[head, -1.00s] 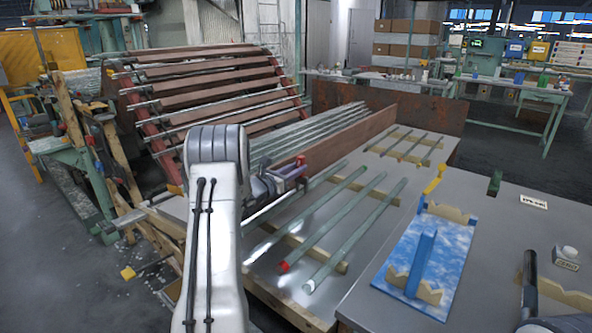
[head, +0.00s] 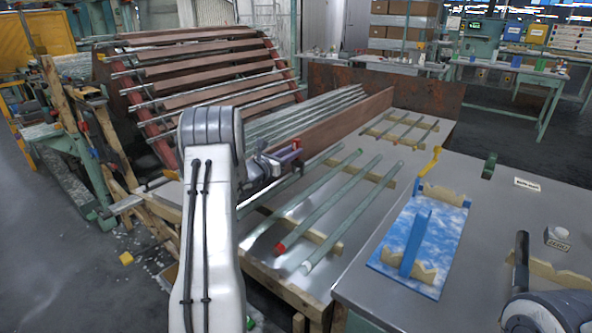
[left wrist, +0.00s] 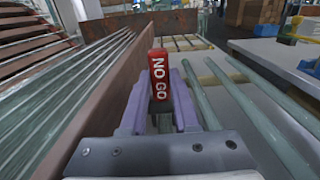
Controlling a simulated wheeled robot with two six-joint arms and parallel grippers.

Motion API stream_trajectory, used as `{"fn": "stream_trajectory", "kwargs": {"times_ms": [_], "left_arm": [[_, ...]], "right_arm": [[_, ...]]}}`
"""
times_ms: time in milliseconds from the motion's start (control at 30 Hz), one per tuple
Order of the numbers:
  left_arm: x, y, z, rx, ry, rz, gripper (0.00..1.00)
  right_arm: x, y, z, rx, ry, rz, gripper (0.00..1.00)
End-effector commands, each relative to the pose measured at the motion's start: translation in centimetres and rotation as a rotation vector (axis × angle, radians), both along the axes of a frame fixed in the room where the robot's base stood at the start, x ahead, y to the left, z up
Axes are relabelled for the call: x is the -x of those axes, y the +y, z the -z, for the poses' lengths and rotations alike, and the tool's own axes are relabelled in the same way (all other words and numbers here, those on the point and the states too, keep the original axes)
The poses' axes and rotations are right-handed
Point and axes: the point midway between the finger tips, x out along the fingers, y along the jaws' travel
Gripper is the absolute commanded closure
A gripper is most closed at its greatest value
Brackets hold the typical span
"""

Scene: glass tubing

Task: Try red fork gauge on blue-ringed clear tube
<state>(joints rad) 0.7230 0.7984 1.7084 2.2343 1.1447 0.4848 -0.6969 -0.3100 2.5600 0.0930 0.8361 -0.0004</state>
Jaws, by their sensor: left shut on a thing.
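My left gripper (head: 284,158) is shut on the red fork gauge (head: 296,143), above the left part of the metal table. In the left wrist view, the gauge (left wrist: 159,76) stands between the purple fingers (left wrist: 158,108) and reads "NO GO". Several greenish glass tubes lie on wooden strips below and right of the gripper. One has a red near end (head: 281,247), one a white near end (head: 305,267), and one a green far end (head: 359,152). No blue ring can be made out. The gauge's prongs are not clearly seen.
A brown board (head: 345,128) stands upright along the left of the tubes, with more tubes behind it. At right, a blue-based stand (head: 395,263) with notched wooden supports and a blue post is on a grey table.

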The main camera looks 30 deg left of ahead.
Motion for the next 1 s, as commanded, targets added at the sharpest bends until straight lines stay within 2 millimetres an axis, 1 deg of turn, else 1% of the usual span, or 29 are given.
{"fn": "stream_trajectory", "kwargs": {"times_ms": [1000], "left_arm": [[0.0,0.0,-4.0,-0.001,-0.001,0.0,1.0]], "right_arm": [[0.0,0.0,-2.0,0.0,0.0,0.0,0.5]]}}
